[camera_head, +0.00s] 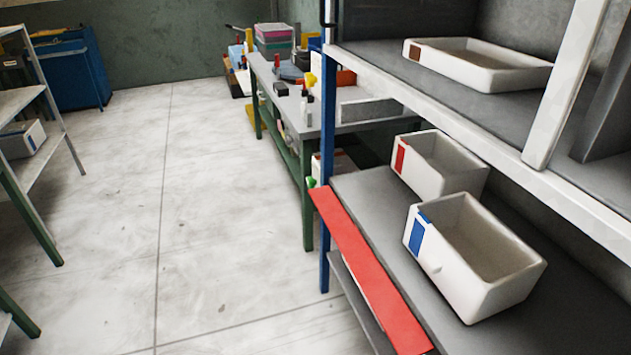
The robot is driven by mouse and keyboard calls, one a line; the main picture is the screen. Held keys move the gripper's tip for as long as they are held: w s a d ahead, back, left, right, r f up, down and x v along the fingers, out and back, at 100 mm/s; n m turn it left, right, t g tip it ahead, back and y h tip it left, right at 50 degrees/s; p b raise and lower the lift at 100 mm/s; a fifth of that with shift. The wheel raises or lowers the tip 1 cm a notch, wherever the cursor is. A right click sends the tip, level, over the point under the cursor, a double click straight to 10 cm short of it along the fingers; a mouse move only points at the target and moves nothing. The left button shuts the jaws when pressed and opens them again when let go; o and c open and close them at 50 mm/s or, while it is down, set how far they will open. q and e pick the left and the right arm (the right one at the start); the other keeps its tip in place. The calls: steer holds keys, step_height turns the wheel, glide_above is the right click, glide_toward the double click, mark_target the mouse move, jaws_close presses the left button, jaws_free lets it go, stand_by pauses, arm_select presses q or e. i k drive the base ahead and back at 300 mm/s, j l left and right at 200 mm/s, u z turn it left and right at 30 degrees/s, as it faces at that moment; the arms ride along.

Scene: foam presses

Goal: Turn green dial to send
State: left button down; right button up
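Neither of my grippers shows in the head view. A small bright green object (311,182) sits beside the blue post of the shelf rack, near the far end of a red strip. It is too small to tell whether it is the green dial or how it is turned. No other dial can be made out.
On the right, a shelf rack (325,240) holds a red-labelled bin (408,170), a blue-labelled bin (420,262) and an upper tray (470,75). A red strip (365,265) edges its shelf. A cluttered green-legged workbench (308,215) stands behind. Floor (210,220) is clear at centre-left.

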mark_target(310, 181)
steer(key=i+j+z, duration=0.45)
steer(key=i+j, duration=0.2)
steer(key=i+j+z, duration=0.2)
steer(key=i+j, duration=0.2)
steer(key=i+j+z, duration=0.2)
steer(key=j, duration=0.3)
steer(key=i+j+z, duration=0.25)
steer(key=j, duration=0.25)
steer(key=i, duration=0.1)
